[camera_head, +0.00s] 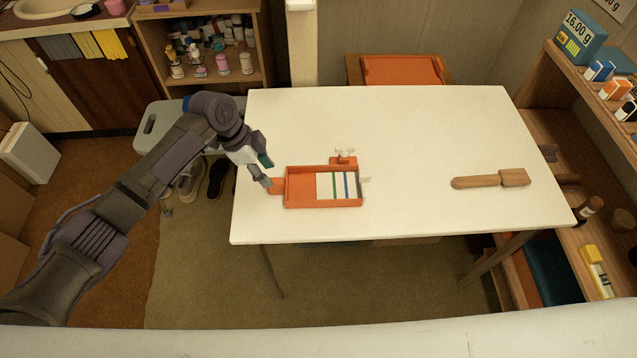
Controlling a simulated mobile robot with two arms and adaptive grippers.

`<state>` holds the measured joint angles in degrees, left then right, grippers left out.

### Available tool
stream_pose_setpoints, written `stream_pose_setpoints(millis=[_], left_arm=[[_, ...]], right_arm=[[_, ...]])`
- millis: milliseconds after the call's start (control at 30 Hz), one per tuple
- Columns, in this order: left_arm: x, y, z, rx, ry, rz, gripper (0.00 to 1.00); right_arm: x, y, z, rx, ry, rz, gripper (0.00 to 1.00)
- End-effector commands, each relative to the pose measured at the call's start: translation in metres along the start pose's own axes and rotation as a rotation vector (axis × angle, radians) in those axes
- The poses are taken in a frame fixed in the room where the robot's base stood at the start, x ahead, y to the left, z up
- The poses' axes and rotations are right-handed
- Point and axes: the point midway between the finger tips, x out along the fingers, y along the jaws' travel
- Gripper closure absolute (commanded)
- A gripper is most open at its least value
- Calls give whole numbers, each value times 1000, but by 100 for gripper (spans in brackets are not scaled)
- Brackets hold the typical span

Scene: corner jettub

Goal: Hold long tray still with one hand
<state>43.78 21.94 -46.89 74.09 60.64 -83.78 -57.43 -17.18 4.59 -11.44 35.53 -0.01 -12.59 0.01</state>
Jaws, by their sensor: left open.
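A long orange tray (300,203) lies on the white table (420,130), near its left side. White strips with a green and a blue line (337,185) lie in the right part of the tray. My left gripper (268,173) is at the tray's left end, by a small orange tab (277,186) there. Its fingers are open, and whether they touch the tab cannot be told. My right gripper is not in view.
A small orange piece with a pale top (343,159) stands behind the tray. A wooden mallet-like tool (491,180) lies at the table's right. The table between them is clear. Shelves (562,150) stand close along the right side.

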Motion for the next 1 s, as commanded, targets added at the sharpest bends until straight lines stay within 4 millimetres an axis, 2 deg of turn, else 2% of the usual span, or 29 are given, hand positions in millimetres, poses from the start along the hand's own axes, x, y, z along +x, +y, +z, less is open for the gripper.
stream_pose_setpoints(millis=[33, 100, 500, 933, 1000], left_arm=[[10, 0, 1, 0, 0, 0, 54], [17, 0, 2, 0, 0, 0, 54], [54, 0, 1, 1, -1, -1, 54], [59, 0, 0, 0, -1, -1, 54], [59, 0, 0, 0, -1, -1, 66]], right_arm=[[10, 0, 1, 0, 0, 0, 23], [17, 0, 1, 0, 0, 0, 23], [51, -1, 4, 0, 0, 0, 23], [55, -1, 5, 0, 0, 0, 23], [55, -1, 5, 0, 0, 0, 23]])
